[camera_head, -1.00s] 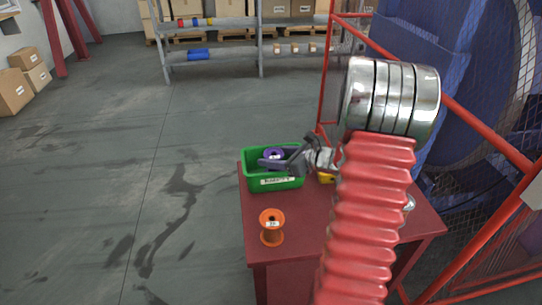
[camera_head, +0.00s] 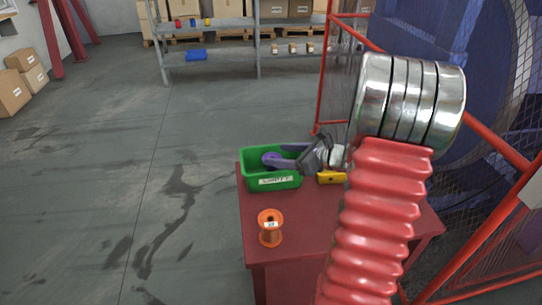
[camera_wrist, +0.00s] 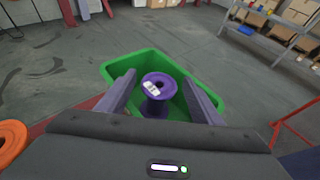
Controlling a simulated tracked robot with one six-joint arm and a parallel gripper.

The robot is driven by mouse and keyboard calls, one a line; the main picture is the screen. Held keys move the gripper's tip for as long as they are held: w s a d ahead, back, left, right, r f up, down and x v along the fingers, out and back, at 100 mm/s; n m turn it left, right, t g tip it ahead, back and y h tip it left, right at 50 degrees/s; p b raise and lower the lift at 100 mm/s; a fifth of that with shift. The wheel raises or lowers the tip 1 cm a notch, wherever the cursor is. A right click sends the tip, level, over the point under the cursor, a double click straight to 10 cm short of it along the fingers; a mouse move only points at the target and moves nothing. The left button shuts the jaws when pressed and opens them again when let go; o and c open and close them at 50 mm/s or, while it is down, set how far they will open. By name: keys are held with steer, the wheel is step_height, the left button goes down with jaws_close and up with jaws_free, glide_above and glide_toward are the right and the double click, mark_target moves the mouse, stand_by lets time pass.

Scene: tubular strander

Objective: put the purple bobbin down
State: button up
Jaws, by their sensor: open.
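The purple bobbin (camera_wrist: 158,92) stands inside the green bin (camera_wrist: 112,68), upright or nearly so, with a white label on its top. It also shows in the head view (camera_head: 271,159), in the green bin (camera_head: 262,184) on the red table. My gripper (camera_wrist: 160,88) is open, its two purple-grey fingers on either side of the bobbin with gaps between. In the head view my gripper (camera_head: 290,152) reaches over the bin from the right. Part of the bobbin's lower end is hidden in the wrist view.
An orange bobbin (camera_head: 270,228) stands on the red table (camera_head: 318,222) in front of the bin. A yellow object (camera_head: 331,177) lies right of the bin. A red-framed mesh guard (camera_head: 322,90) stands behind on the right. A shelf (camera_head: 230,52) is at the back.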

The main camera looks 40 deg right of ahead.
steer(key=v, duration=0.8)
stand_by(0.4)
steer(key=shift+a, duration=0.1)
